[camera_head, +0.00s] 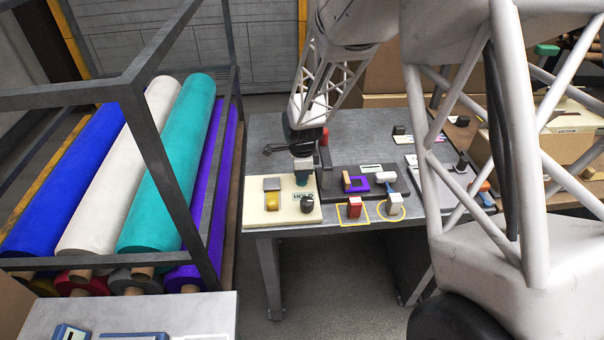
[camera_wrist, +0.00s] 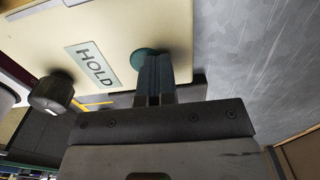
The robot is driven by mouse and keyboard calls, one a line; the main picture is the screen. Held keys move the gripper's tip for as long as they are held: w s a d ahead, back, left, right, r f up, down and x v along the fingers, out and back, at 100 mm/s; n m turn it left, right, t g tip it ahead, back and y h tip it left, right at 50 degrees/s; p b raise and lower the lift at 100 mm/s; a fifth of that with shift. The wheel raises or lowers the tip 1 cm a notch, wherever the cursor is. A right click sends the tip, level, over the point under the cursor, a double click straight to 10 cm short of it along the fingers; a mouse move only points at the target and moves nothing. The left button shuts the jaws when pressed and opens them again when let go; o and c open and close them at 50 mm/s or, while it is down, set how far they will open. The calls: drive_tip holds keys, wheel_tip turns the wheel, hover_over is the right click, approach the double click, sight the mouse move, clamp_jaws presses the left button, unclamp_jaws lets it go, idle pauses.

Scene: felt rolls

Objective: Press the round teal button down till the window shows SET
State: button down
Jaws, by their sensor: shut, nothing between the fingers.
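The round teal button (camera_wrist: 144,55) sits on a cream panel (camera_wrist: 120,25) in the wrist view. The panel's window (camera_wrist: 92,66) reads HOLD. My gripper (camera_wrist: 154,60) is shut and empty, with its fingertips over the button. They appear to touch it or hover very close, and they hide part of it. In the head view my gripper (camera_head: 302,180) points down at the cream panel (camera_head: 266,216) on the grey table. There the window (camera_head: 303,195) is small, and the button is mostly hidden by the fingers.
A dark knob (camera_wrist: 52,92) stands beside the window. On the panel's left are a grey and yellow block (camera_head: 272,200). To the right, a dark board holds a purple frame (camera_head: 357,186) and a red block (camera_head: 354,207) stands in a yellow outline. Felt rolls (camera_head: 170,150) fill a rack at left.

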drive_tip(key=shift+s+d+f, duration=0.1)
drive_tip(key=shift+s+f, duration=0.35)
drive_tip(key=shift+f, duration=0.05)
wheel_tip(320, 180, up, 15)
drive_tip(key=shift+w, duration=0.45)
idle(0.3)
drive_tip(key=shift+r, duration=0.1)
drive_tip(key=s+d+r+n+t, duration=0.1)
drive_tip(key=s+d+r+n, duration=0.3)
drive_tip(key=s, duration=0.4)
drive_tip(key=s+d+r+n, duration=0.3)
drive_tip(key=s+r+n, duration=0.1)
drive_tip(key=s+r, duration=0.35)
drive_tip(key=s+d+n, duration=0.2)
drive_tip(key=s+n, duration=0.3)
drive_tip(key=s, duration=0.5)
drive_tip(key=s+d+r+n+t, duration=0.1)
drive_tip(key=s+n, duration=0.3)
drive_tip(key=s, duration=0.6)
drive_tip(key=shift+d+r+n+t, duration=0.3)
drive_tip(key=shift+d+n, duration=0.1)
drive_tip(key=shift+d, duration=0.35)
